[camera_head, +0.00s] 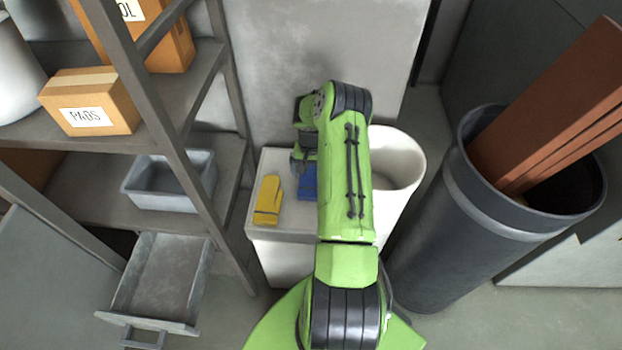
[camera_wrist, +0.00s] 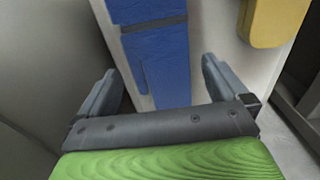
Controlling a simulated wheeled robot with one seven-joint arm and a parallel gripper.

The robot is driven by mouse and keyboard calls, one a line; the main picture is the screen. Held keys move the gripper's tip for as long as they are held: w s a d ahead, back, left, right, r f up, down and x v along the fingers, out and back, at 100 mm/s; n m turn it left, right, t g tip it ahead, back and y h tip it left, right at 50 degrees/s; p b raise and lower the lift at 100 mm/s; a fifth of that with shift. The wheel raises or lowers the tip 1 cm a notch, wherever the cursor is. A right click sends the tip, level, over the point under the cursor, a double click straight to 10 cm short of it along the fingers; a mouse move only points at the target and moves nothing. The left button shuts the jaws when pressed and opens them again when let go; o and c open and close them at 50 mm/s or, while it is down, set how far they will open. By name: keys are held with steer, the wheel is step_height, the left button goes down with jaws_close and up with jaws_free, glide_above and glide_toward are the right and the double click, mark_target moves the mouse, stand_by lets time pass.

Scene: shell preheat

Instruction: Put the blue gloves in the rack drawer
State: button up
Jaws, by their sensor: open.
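The blue gloves (camera_head: 308,182) lie on a white surface beside the yellow gloves (camera_head: 268,200), partly hidden behind my green arm. In the wrist view the blue gloves (camera_wrist: 160,60) show between the two fingers of my gripper (camera_wrist: 165,85). The gripper is open, with a finger on each side of them and nothing clamped. In the head view my arm hides most of the gripper. The rack drawer (camera_head: 160,280) is pulled out at the lower left, and its visible floor is empty.
A grey bin (camera_head: 170,180) sits on the rack shelf above the drawer. A PADS box (camera_head: 90,100) is on the upper shelf. A white round container (camera_head: 400,160) stands right of my arm. A dark barrel (camera_head: 440,240) with brown boards (camera_head: 550,110) stands further right.

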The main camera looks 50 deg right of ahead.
mark_target(311, 175)
step_height(311, 175, down, 3)
steer(key=shift+r, duration=0.35)
steer(key=shift+c, duration=0.5)
steer(key=c, duration=1.1)
step_height(311, 175, up, 10)
steer(key=shift+r+p, duration=0.1)
steer(key=shift+p, duration=1.1)
steer(key=shift+c, duration=0.2)
